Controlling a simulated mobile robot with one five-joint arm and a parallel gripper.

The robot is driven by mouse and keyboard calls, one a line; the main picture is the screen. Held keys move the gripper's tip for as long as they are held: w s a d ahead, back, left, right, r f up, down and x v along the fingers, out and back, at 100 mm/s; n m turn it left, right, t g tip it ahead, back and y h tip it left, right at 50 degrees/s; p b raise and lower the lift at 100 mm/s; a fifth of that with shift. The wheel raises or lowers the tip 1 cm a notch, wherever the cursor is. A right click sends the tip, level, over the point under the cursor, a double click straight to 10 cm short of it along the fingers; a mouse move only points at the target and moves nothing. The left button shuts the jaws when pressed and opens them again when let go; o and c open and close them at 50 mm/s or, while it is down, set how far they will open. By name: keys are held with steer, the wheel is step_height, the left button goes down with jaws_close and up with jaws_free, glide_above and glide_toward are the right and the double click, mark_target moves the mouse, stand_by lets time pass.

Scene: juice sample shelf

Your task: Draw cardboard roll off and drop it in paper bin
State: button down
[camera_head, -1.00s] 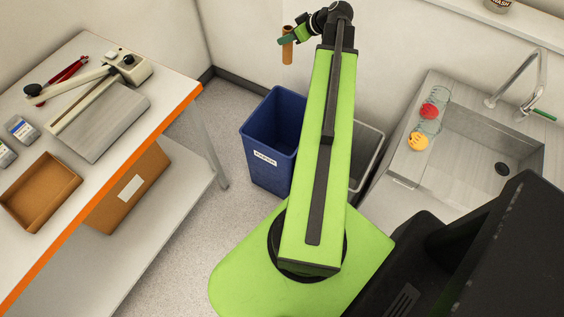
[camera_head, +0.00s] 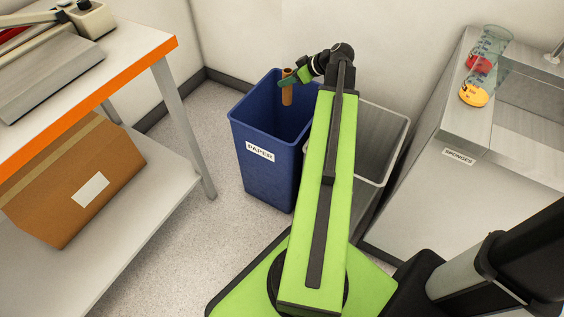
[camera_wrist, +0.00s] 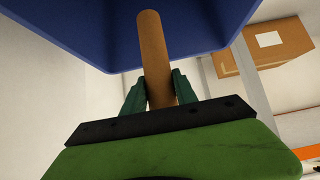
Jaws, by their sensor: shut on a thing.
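The cardboard roll (camera_head: 287,88) is a thin brown tube. My gripper (camera_head: 285,83) is shut on it and holds it roughly upright at the mouth of the blue paper bin (camera_head: 262,175), which has a "PAPER" label. In the wrist view the roll (camera_wrist: 153,50) stands between the two green fingers of my gripper (camera_wrist: 160,92), and the blue bin wall (camera_wrist: 85,30) lies behind it. I cannot tell exactly how far the roll is above the bin's rim.
A grey bin (camera_head: 385,120) stands right of the blue one, partly behind my arm. A table with an orange edge (camera_head: 100,95) is at left, a cardboard box (camera_head: 70,180) on its lower shelf. A sink counter (camera_head: 420,190) is at right.

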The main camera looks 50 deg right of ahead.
step_height(320, 180, down, 6)
steer(key=b, duration=0.6)
steer(key=shift+r, duration=0.1)
steer(key=c, duration=0.9)
jaws_free()
steer(key=p, duration=1.2)
glide_toward(288, 91)
steer(key=s+d+r, duration=0.1)
steer(key=s+r, duration=0.1)
steer(key=s+d+r, duration=0.1)
steer(key=s, duration=0.1)
steer(key=shift+d, duration=0.35)
